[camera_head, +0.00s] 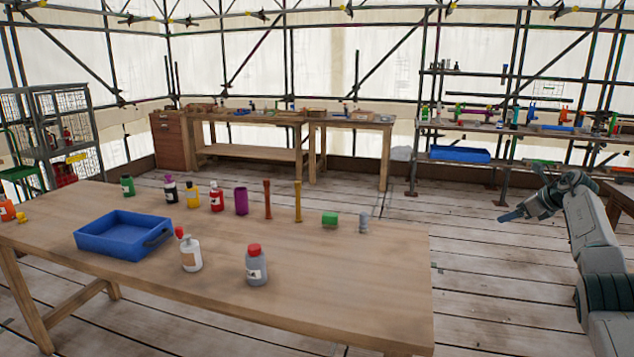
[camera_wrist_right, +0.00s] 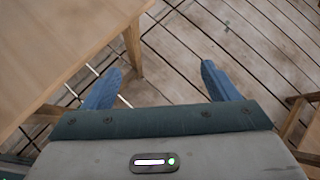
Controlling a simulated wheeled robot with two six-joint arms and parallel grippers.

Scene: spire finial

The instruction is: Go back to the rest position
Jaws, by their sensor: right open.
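My right gripper (camera_head: 512,216) is held out over the plank floor, to the right of the wooden table (camera_head: 350,284) and apart from it. In the right wrist view its two blue fingers (camera_wrist_right: 160,84) stand wide apart with nothing between them. The table's edge and a leg (camera_wrist_right: 134,48) show at the left of that view. My right arm comes in from the right in the head view. My left gripper shows in neither view.
A shelf rack (camera_head: 540,130) stands at the back right. The plank floor (camera_head: 480,270) beside the table is clear.

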